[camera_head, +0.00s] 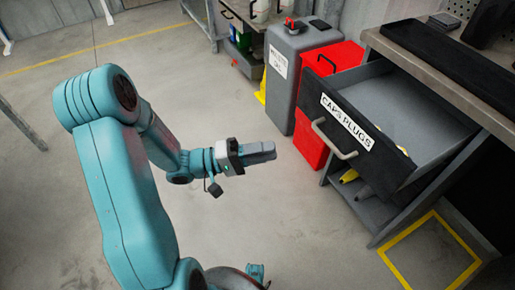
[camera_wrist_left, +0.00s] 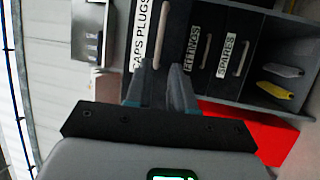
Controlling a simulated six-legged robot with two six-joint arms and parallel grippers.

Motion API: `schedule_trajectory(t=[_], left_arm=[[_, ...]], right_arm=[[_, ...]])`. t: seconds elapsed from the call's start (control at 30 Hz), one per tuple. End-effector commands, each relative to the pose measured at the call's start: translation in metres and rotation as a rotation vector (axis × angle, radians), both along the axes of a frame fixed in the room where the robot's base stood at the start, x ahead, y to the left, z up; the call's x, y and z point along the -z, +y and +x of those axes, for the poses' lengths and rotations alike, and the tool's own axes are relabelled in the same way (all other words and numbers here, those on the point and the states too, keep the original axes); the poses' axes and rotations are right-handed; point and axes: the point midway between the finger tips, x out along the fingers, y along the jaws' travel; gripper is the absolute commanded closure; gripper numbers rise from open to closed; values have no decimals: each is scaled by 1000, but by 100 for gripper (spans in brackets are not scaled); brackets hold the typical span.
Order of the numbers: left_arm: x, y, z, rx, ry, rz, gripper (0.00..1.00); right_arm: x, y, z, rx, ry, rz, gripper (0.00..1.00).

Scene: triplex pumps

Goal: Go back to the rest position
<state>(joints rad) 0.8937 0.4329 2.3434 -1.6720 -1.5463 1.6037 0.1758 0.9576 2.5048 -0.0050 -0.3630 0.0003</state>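My left arm, teal, comes in from the left in the head view and bends at a raised elbow. My left gripper (camera_head: 262,152) is over bare floor, left of the open drawer and clear of it. In the left wrist view its two grey fingers (camera_wrist_left: 161,68) stand apart with an empty gap between them. The drawer labelled CAPS PLUGS (camera_head: 340,115) is pulled out, its handle facing the gripper. My right gripper is not in view.
A workbench (camera_head: 440,72) stands above the drawer. A red bin (camera_head: 311,140) and a grey container (camera_head: 289,80) stand beside it. The left wrist view shows FITTINGS (camera_wrist_left: 192,55) and SPARES (camera_wrist_left: 232,60) drawers.

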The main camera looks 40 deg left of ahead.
Motion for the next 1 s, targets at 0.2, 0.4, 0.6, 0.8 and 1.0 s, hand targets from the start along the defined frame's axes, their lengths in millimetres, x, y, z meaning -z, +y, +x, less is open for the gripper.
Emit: schedule_trajectory(t=[0.2, 0.4, 0.6, 0.8, 1.0], left_arm=[[3, 10, -11, 0, 0, 0, 77], [3, 10, -11, 1, 0, 0, 77], [3, 10, -11, 1, 0, 0, 77], [1, 2, -9, 25, -7, -1, 77], [6, -79, 9, 227, 9, -108, 77]], right_arm=[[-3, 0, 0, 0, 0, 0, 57], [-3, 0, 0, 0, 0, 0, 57], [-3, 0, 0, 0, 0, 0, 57], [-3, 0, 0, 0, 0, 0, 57], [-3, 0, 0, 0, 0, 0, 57]])
